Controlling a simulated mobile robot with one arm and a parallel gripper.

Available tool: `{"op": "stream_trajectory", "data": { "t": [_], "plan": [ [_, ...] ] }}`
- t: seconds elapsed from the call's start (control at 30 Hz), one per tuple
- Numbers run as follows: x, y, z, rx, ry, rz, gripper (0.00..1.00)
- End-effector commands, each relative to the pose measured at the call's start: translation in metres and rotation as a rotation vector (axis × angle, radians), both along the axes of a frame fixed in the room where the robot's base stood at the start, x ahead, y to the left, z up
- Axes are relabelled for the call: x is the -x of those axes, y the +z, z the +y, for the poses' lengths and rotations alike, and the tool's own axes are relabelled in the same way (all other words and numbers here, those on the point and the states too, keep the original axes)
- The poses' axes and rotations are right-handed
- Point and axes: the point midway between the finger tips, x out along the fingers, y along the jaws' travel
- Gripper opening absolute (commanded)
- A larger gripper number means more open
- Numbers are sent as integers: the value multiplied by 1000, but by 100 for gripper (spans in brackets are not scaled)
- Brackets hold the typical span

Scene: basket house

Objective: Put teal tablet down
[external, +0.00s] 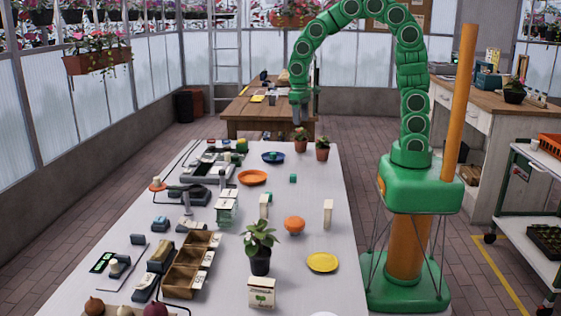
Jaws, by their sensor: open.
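A small teal block (293,178) lies on the white table (335,200), right of the orange dish. I cannot tell which of these, if either, is the teal tablet. My gripper (298,118) points down from the green arm, above the far end of the white table. It is open, and I see nothing held in it. Its fingertips are small and hard to make out here.
Two potted plants (322,149) stand below and right of my gripper. An orange dish (252,178), an orange round object (294,225), a yellow plate (322,262) and a larger plant (260,245) stand nearer. The left side is crowded; the right edge has free room.

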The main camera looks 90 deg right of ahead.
Motion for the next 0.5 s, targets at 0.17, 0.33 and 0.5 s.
{"op": "stream_trajectory", "data": {
  "t": [0.17,0.33,0.5],
  "plan": [
    [38,22,17,-5,72,12,56],
    [75,37,31,-11,143,25,56],
    [114,50,43,-16,212,39,56]
  ]
}}
